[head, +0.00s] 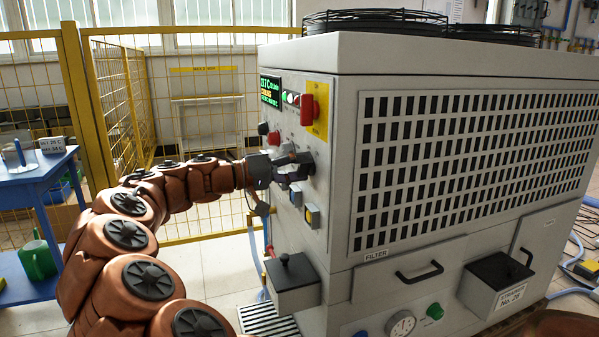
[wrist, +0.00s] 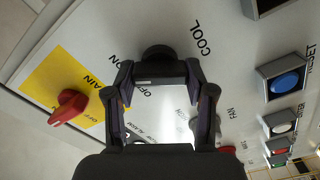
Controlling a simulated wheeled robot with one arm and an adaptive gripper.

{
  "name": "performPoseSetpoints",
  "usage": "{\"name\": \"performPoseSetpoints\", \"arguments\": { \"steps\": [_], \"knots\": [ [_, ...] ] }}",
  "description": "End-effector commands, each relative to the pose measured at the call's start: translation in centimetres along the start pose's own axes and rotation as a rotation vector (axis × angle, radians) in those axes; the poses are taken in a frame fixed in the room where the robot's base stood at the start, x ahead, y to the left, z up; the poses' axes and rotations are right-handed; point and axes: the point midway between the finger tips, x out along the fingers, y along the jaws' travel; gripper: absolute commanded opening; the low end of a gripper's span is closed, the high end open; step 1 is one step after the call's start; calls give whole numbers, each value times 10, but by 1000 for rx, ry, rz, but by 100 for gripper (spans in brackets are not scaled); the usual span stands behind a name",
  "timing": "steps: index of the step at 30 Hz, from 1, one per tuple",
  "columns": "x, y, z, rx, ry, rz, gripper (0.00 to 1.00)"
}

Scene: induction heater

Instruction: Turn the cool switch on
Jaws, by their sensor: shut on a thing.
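The cool switch is a round black knob (wrist: 158,57) on the panel beside the printed word COOL, with ON and OFF printed near it in the wrist view. My gripper (wrist: 159,78) has its two fingers on either side of this knob and is shut on it. Its fingertips hide part of the knob, and I cannot tell which way the knob points. In the head view my gripper (head: 291,166) is at the narrow control face of the grey machine, where it mostly hides the knob.
The red main switch (head: 308,108) on its yellow plate is above my gripper; it also shows in the wrist view (wrist: 68,107). A blue button (wrist: 285,83) and smaller buttons are on the panel. A lidded grey box (head: 291,285) juts out below. A yellow fence (head: 77,110) stands behind.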

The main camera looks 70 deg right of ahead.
Motion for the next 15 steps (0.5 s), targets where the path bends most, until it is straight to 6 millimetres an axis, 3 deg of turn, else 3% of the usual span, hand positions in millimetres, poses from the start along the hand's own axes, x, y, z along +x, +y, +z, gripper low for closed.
{"name": "performPoseSetpoints", "arguments": {
  "steps": [14,15],
  "knots": [
    [0,0,0,14,0,0,19],
    [0,0,0,14,0,0,58]
  ]
}}
